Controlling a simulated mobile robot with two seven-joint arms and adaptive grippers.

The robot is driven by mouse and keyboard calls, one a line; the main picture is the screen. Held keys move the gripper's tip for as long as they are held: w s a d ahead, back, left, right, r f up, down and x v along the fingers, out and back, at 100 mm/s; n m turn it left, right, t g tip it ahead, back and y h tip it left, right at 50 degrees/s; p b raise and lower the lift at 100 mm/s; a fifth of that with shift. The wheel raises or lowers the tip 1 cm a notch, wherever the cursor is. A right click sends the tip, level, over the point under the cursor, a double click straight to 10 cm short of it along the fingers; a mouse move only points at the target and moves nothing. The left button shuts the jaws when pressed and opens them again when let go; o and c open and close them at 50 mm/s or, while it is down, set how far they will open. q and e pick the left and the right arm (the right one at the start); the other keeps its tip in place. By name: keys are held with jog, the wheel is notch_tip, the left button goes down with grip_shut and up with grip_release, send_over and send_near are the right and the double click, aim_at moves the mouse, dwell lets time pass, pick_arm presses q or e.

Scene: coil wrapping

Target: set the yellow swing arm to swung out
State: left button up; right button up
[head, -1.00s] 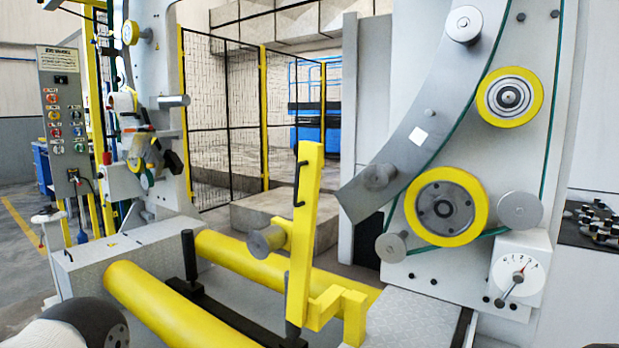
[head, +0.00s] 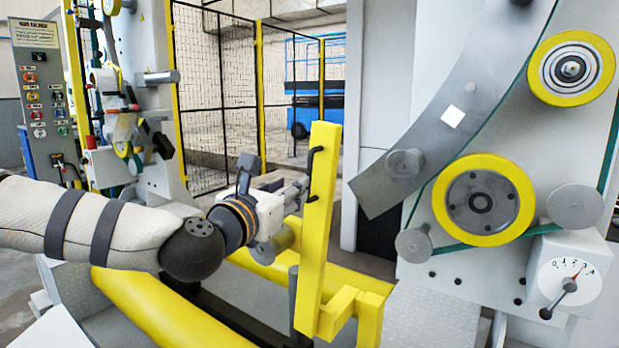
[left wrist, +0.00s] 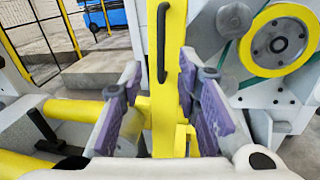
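The yellow swing arm (head: 318,225) stands upright in the middle of the head view, with a black handle (head: 311,173) on its upper part. My left gripper (head: 298,190) is at the swing arm's left side, close to the handle. In the left wrist view, the yellow post (left wrist: 175,60) and its black handle (left wrist: 162,42) show between the two purple-padded fingers of my left gripper (left wrist: 158,98). The fingers are spread apart and nothing is clamped. I cannot tell whether they touch the post. My right gripper is out of view.
Yellow rollers (head: 155,305) lie below my left arm. To the right stands a grey machine panel with a yellow-rimmed wheel (head: 483,201) and a dial (head: 568,281). A black mesh fence (head: 215,95) stands behind. A control box (head: 45,95) is at left.

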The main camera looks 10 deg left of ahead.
pick_arm(q)
send_over(309, 202)
jog(key=shift+f+b, duration=0.15)
jog(key=shift+b, duration=0.15)
jog(key=shift+c, duration=0.6)
grip_shut()
